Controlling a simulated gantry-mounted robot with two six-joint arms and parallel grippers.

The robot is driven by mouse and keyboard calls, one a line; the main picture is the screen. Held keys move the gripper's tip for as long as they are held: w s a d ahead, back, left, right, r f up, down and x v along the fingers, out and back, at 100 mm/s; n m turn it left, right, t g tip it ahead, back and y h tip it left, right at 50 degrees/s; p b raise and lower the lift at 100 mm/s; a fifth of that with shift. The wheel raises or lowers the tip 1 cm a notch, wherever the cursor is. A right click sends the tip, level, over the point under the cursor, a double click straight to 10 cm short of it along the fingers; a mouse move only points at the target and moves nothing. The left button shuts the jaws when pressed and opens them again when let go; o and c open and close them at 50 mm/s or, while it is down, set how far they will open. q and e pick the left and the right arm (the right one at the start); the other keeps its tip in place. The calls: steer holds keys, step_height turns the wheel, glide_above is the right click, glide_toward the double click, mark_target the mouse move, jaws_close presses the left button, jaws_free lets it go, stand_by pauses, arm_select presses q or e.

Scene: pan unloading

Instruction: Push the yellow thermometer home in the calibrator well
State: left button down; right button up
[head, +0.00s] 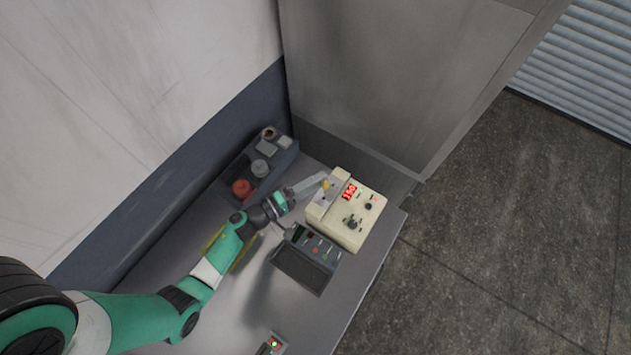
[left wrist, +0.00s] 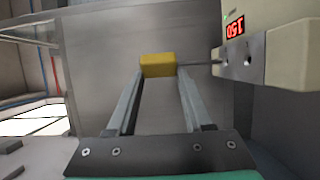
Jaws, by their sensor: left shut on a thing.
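The yellow thermometer (left wrist: 158,65) has a blocky yellow head and a thin stem that runs right to the calibrator's metal face in the left wrist view. Its head also shows as a small yellow spot in the head view (head: 326,185). The calibrator (head: 345,222) is a cream box with a red lit display and knobs; its side and grey plate show in the left wrist view (left wrist: 244,58). My left gripper (head: 321,178) is shut on the yellow head at the calibrator's left end. Part of the stem shows between head and plate; I cannot tell how deep its tip sits.
A dark rack (head: 240,170) with red and grey round items stands against the wall. A small lit device (head: 272,345) is near the front. The bench (head: 350,297) ends at the right.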

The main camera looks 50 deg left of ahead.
mark_target(315, 198)
arm_select(q)
steer(key=shift+f+b, duration=0.65)
steer(key=shift+f, duration=0.05)
steer(key=shift+f+b, duration=0.35)
steer(key=shift+f, duration=0.2)
steer(key=shift+r+p, duration=0.1)
steer(key=shift+p, duration=0.4)
steer(key=shift+f+b, duration=1.7)
steer(key=shift+f, duration=0.85)
stand_by(1.0)
steer(key=shift+r+p, duration=0.15)
steer(key=shift+p, duration=0.35)
stand_by(1.0)
